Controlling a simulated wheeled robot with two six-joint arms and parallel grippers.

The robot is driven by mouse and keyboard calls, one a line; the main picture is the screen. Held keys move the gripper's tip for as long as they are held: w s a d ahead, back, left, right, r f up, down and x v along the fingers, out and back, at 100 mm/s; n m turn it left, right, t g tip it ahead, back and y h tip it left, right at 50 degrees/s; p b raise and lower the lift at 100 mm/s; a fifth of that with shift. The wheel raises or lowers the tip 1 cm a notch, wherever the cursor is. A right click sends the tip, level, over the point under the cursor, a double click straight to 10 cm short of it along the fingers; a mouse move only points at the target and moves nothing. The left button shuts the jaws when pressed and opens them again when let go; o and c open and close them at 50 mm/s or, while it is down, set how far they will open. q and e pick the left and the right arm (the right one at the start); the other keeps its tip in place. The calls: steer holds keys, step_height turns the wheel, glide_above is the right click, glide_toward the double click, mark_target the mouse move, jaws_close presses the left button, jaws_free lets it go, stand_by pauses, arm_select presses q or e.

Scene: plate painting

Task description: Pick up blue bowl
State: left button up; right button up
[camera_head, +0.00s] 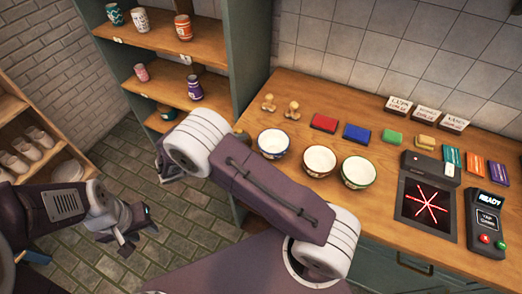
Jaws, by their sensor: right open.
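The blue-rimmed white bowl (272,142) stands upright on the wooden counter, leftmost in a row of bowls, just right of my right arm's upper joint. My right gripper (168,170) is partly hidden behind my arm, to the left of the counter and apart from the bowl. It is open, and I see nothing in it. My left gripper (137,238) hangs over the tiled floor at the left, far from the bowl. Its jaws are too small and dark to judge.
A red-rimmed bowl (319,160) and a green-rimmed bowl (357,172) stand to the right. Coloured blocks, wooden knobs (292,110) and a red-lit device (426,209) share the counter (300,88). A shelf with painted cups (183,27) stands behind my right gripper.

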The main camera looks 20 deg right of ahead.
mark_target(282, 143)
steer(key=shift+s+d, duration=0.1)
steer(key=shift+d, duration=0.6)
steer(key=x, duration=0.2)
steer(key=shift+w+d+f+p, duration=0.25)
steer(key=shift+p, duration=0.15)
steer(key=x, duration=0.3)
steer(key=p+x, duration=0.1)
steer(key=x, duration=0.1)
steer(key=shift+s+d+r, duration=0.1)
steer(key=shift+s+r, duration=0.05)
steer(key=shift+s, duration=0.1)
steer(key=shift+w+d, duration=0.1)
steer(key=shift+d, duration=0.1)
arm_select(q)
steer(key=shift+d+r, duration=0.2)
steer(key=shift+r, duration=0.75)
arm_select(e)
steer(key=c, duration=1.3)
